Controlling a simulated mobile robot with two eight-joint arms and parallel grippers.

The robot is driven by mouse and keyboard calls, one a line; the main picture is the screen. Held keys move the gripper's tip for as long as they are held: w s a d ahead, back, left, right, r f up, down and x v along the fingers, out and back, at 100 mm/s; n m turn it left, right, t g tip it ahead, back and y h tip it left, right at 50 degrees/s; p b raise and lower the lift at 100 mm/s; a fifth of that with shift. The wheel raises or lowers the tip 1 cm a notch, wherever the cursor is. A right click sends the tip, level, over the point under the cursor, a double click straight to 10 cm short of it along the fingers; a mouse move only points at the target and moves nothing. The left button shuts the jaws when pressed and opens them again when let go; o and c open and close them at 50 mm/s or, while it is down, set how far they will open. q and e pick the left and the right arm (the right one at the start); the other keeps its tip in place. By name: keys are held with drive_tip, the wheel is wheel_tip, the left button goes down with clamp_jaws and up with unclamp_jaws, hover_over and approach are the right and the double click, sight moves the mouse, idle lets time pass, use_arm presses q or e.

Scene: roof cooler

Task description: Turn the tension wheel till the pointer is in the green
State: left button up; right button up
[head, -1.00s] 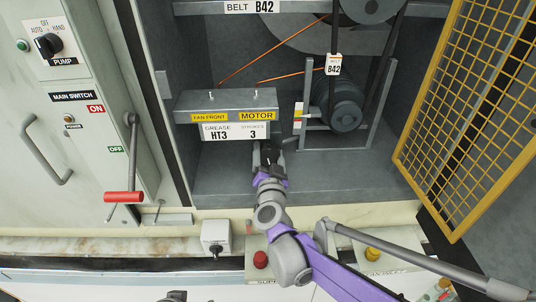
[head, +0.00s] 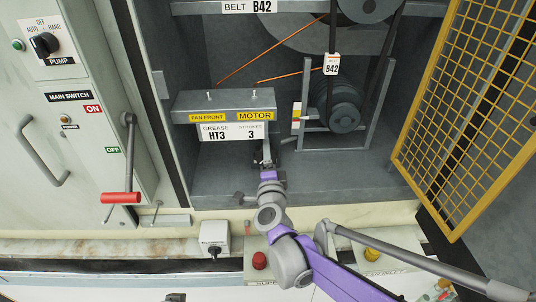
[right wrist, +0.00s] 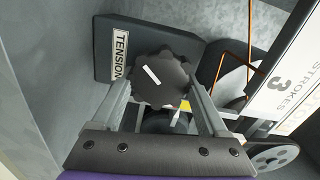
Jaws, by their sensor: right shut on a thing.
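The tension wheel (right wrist: 160,80) is a dark, lobed knob with a white mark, beside a plate (right wrist: 120,50) lettered TENSION in the right wrist view. My right gripper (right wrist: 162,100) has its fingers on both sides of the wheel and is shut on it. In the head view my right gripper (head: 264,158) reaches in under the grease label box, and the wheel is hidden there. A narrow scale (head: 297,112) with white, red and yellow parts stands beside the motor. Its pointer is too small to make out. A dark tip, probably my left gripper (head: 176,297), shows at the bottom edge.
The grease box (head: 224,103) overhangs my right gripper. The motor (head: 343,108) with its belt is to the right. A yellow mesh door (head: 470,110) stands open at the right. The red-handled main switch lever (head: 121,197) is on the left.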

drive_tip(key=shift+f+m, duration=0.15)
drive_tip(key=shift+m, duration=1.85)
drive_tip(key=o, duration=1.3)
drive_tip(key=shift+c, duration=0.2)
drive_tip(key=shift+s, duration=0.1)
drive_tip(key=s, duration=1)
drive_tip(key=shift+s+d, duration=0.15)
drive_tip(key=shift+s, duration=0.15)
